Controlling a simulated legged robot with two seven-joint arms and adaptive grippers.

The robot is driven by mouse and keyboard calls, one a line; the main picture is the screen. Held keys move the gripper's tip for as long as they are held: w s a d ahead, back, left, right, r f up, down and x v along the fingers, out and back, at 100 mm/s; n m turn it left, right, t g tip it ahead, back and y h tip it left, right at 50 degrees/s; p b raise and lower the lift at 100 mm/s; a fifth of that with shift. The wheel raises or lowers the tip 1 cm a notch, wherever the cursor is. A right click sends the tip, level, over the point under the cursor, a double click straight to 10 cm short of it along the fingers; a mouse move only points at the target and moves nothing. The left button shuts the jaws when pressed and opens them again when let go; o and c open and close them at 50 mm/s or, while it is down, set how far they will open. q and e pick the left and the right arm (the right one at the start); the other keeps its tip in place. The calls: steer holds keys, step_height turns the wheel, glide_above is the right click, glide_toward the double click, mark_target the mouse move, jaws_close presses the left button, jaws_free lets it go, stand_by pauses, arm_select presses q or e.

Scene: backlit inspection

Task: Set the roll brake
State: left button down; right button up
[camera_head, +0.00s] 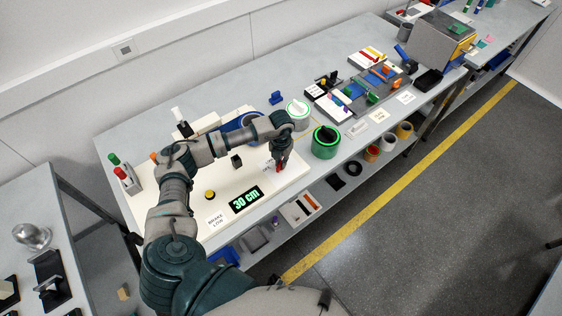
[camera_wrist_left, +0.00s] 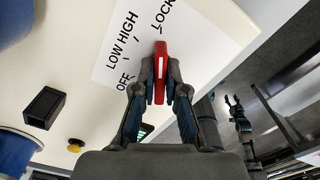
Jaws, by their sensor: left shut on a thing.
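The roll brake's red handle (camera_wrist_left: 160,72) has a white line and stands over a white dial plate (camera_wrist_left: 190,50) lettered OFF, LOW, HIGH and LOCK. My left gripper (camera_wrist_left: 161,82) is shut on the red handle, one finger on each side. In the wrist view the handle's far end points toward the mark by LOCK; its base is hidden. In the head view my left gripper (camera_head: 281,167) is over the cream panel (camera_head: 225,185), with a bit of red between its fingers. A dark gripper shape, apparently my right one (camera_wrist_left: 236,108), shows small at the right of the wrist view.
The panel carries a "30 cm" display (camera_head: 245,199), a yellow button (camera_head: 210,194), a black block (camera_head: 237,161) and a blue roll (camera_head: 240,127) behind my arm.

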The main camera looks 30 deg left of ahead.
arm_select(q)
steer(key=shift+w+a+r, duration=0.1)
steer(key=shift+w+r, duration=0.1)
steer(key=shift+w, duration=0.05)
steer(key=c, duration=1.3)
jaws_free()
steer(key=shift+o, duration=0.4)
steer(key=shift+f, duration=0.25)
steer(key=shift+r, duration=0.1)
step_height(320, 180, up, 12)
steer(key=shift+a+f, duration=0.1)
steer(key=shift+f, duration=0.1)
